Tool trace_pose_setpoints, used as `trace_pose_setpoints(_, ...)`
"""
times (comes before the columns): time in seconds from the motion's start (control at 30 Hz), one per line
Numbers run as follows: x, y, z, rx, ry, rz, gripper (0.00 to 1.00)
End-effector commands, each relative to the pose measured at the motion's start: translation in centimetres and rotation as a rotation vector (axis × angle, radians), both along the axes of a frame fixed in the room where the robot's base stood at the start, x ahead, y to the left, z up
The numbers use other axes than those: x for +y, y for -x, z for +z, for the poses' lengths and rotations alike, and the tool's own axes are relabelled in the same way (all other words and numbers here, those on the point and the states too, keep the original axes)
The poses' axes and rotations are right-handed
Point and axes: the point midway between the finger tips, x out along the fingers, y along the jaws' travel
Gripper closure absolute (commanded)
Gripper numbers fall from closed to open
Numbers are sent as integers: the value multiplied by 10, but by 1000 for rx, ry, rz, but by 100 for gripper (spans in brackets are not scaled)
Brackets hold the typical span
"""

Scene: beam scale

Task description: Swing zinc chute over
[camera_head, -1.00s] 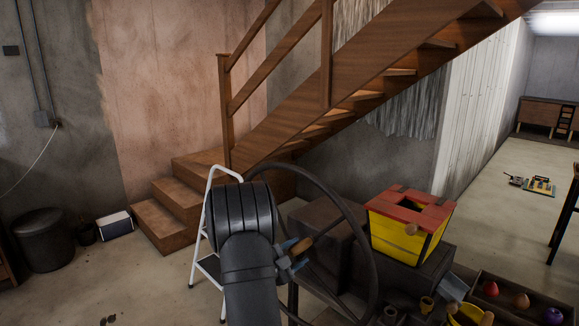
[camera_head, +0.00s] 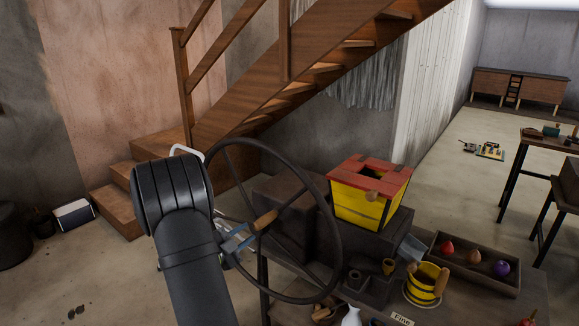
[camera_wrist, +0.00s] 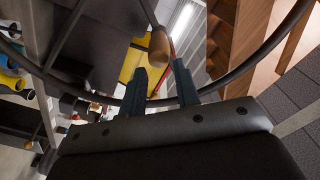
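A small grey metal chute (camera_head: 411,248), which looks like the zinc chute, sits at the right end of the dark machine, below the yellow hopper (camera_head: 352,208) with its red top and above a yellow pail (camera_head: 427,284). My gripper (camera_head: 247,232) is at the big dark wheel (camera_head: 336,222), well left of the chute. A wooden handle (camera_head: 266,219) on the wheel lies just beyond my fingertips. In the wrist view the fingers (camera_wrist: 160,68) stand apart, with the handle (camera_wrist: 159,46) ahead of the gap; contact cannot be told. The chute is not clear in the wrist view.
A dark tray (camera_head: 456,275) with red, brown and purple knobs lies right of the pail. A white bottle (camera_head: 351,317) and a "Fine" label (camera_head: 402,320) are at the front. Wooden stairs (camera_head: 260,110) rise behind. Open floor (camera_head: 450,180) lies at the back right.

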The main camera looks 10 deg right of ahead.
Motion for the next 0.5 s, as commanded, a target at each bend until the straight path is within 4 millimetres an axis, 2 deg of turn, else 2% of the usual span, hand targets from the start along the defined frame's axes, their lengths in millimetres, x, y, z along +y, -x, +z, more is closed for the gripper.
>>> trace_pose_setpoints(0.03,0,0,0,0,0,0,81)
trace_pose_setpoints(0.13,0,0,0,0,1,1,100)
trace_pose_setpoints(0.27,2,-3,7,2,33,19,100)
trace_pose_setpoints(0.33,6,-8,16,6,83,48,100)
trace_pose_setpoints(0.5,24,-23,54,17,304,160,100)
